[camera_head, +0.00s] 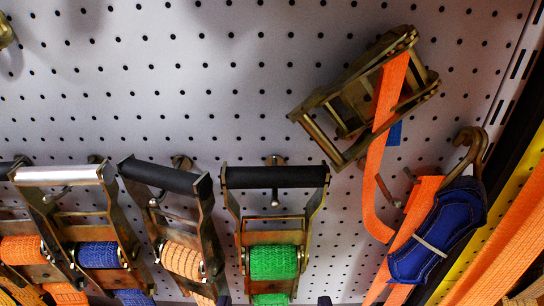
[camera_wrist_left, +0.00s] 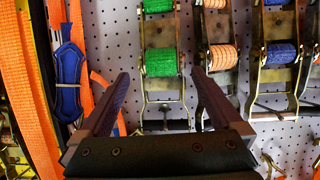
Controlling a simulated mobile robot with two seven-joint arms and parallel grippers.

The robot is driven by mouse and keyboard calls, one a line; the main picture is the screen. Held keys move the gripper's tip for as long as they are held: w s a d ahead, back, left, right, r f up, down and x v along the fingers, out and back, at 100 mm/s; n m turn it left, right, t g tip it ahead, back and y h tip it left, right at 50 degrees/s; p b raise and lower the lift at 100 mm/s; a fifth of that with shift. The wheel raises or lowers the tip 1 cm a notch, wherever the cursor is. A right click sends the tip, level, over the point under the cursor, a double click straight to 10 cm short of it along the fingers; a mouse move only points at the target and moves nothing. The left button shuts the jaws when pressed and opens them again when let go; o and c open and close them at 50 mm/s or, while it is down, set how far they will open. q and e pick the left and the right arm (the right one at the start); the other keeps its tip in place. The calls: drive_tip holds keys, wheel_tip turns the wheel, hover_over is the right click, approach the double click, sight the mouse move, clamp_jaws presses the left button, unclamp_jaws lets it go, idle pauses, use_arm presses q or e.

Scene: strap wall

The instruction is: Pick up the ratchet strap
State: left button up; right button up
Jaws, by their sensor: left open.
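Several ratchet straps hang on the pegboard. One with a green webbing roll (camera_head: 273,262) and a black handle hangs at the lower middle; its green roll also shows in the left wrist view (camera_wrist_left: 161,62). To its left hang ones with tan (camera_head: 182,260), blue (camera_head: 98,255) and orange (camera_head: 22,249) rolls. A tilted ratchet with orange webbing (camera_head: 350,100) is at the upper right. My left gripper (camera_head: 275,301) barely shows at the bottom edge as two dark fingertips. In the left wrist view it is open (camera_wrist_left: 160,75), its fingers either side of the green-rolled ratchet. My right gripper is not in view.
A metal hook (camera_head: 470,150) with a blue sleeve (camera_head: 438,228) and orange webbing hangs at the right. More orange webbing (camera_head: 510,235) and a yellow strip run beside the board's right edge. The pegboard (camera_head: 220,90) is bare at the upper middle.

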sight(275, 271)
use_arm(q)
drive_tip(key=x, duration=0.4)
drive_tip(key=shift+w+d+f, duration=0.1)
drive_tip(key=shift+w, duration=0.05)
drive_tip(key=b+x, duration=0.1)
drive_tip(key=x, duration=0.3)
drive_tip(key=shift+w+f+b, duration=0.2)
drive_tip(key=shift+b, duration=0.1)
drive_tip(key=shift+w+f, duration=0.1)
drive_tip(key=shift+w, duration=0.3)
drive_tip(key=shift+c, duration=0.2)
clamp_jaws()
